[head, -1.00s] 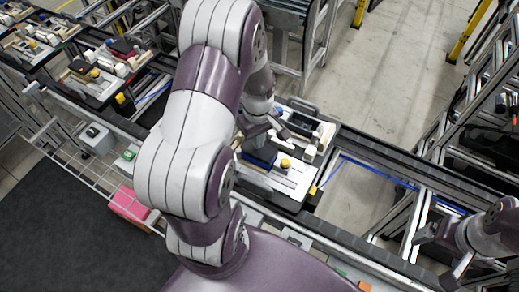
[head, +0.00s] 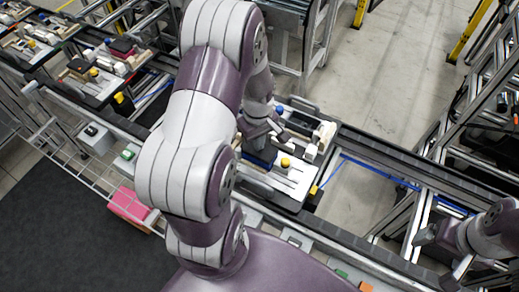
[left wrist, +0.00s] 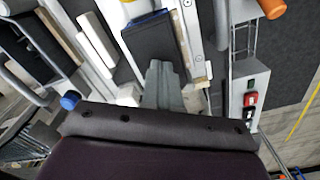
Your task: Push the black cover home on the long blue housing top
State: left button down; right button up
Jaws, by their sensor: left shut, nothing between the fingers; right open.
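The long blue housing (head: 262,157) sits on the pallet, partly hidden by my left arm in the head view. In the left wrist view its blue edge (left wrist: 146,19) shows beside the black cover (left wrist: 150,42), which lies on its top. I cannot tell whether the cover is fully seated. My left gripper (head: 262,140) is shut and empty, over the housing. In the left wrist view its fingers (left wrist: 161,75) reach the near end of the cover; contact is unclear. My right gripper (head: 443,254) is open and empty at the lower right, far from the housing.
The pallet (head: 290,202) also holds a yellow knob (head: 285,162), white blocks and a black part (head: 303,122). Conveyor rails (head: 385,165) run around it. More loaded pallets stand at the upper left. A box with red and green buttons (left wrist: 249,97) is right of the pallet in the wrist view.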

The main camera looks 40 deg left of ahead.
pick_arm(q)
notch_tip(320, 180, up, 7)
jog(key=p, duration=0.6)
dwell(0.5)
